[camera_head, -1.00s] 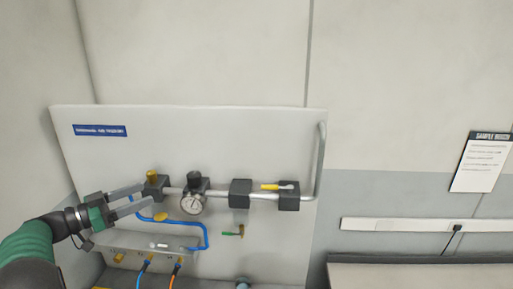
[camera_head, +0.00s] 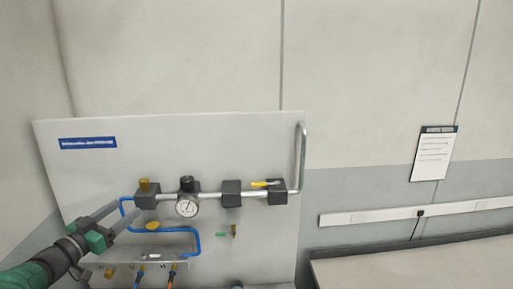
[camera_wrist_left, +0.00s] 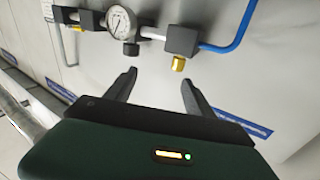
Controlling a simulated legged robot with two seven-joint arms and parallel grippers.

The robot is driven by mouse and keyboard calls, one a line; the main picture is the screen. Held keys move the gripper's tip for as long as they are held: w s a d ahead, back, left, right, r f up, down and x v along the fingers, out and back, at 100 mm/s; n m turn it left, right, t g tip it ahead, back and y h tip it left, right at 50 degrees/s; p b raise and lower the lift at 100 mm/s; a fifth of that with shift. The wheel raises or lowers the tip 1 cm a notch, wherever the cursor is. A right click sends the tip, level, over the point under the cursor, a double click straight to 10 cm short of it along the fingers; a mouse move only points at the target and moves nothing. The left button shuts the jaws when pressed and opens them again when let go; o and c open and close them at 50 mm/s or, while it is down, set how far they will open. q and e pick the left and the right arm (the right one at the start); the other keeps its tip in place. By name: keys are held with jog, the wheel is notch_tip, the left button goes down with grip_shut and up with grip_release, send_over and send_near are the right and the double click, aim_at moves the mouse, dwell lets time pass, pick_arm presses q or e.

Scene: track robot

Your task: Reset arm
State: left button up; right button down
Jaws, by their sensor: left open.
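My left gripper (camera_head: 114,217) comes in from the lower left in the head view, with its two fingers apart and nothing between them. It is in front of the left part of a white panel, just left of the black block with a brass fitting (camera_head: 145,187). In the left wrist view the open fingers (camera_wrist_left: 158,88) point toward the panel, with the brass fitting (camera_wrist_left: 178,64) and the pressure gauge (camera_wrist_left: 120,22) beyond them, apart from the fingers. My right gripper is not in view.
The white panel (camera_head: 220,140) carries a pipe, a gauge (camera_head: 187,208), a yellow-handled valve (camera_head: 265,184) and a blue tube (camera_head: 194,240). A bench (camera_head: 410,265) stands at the right below a wall rail (camera_head: 380,214). A notice (camera_head: 434,153) hangs on the wall.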

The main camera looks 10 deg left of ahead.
pick_arm(q)
jog(key=s+d+f+n+g+y+b, duration=0.2)
jog(key=s+d+f+g, duration=0.15)
jog(key=f, duration=0.55)
jog(key=s+d+f+n+g+y+b, duration=0.1)
jog(key=s+d+f+g+y+b, duration=0.15)
jog(key=d+f, duration=0.45)
jog(key=s+d+f+n+g+y+b, duration=0.2)
jog(key=f+b, duration=0.1)
jog(key=f, duration=0.8)
jog(key=s+d+f+m+g+h+b, duration=0.1)
jog(key=s+d+f+g, duration=0.2)
jog(key=s+d+f, duration=0.3)
jog(key=s+d+f+g+h+b, duration=0.1)
jog(key=s+d+f+g, duration=0.3)
jog(key=s, duration=0.9)
jog(key=shift+s+d+f+m+g, duration=0.35)
jog(key=shift+d+f, duration=0.9)
jog(key=shift+d, duration=0.8)
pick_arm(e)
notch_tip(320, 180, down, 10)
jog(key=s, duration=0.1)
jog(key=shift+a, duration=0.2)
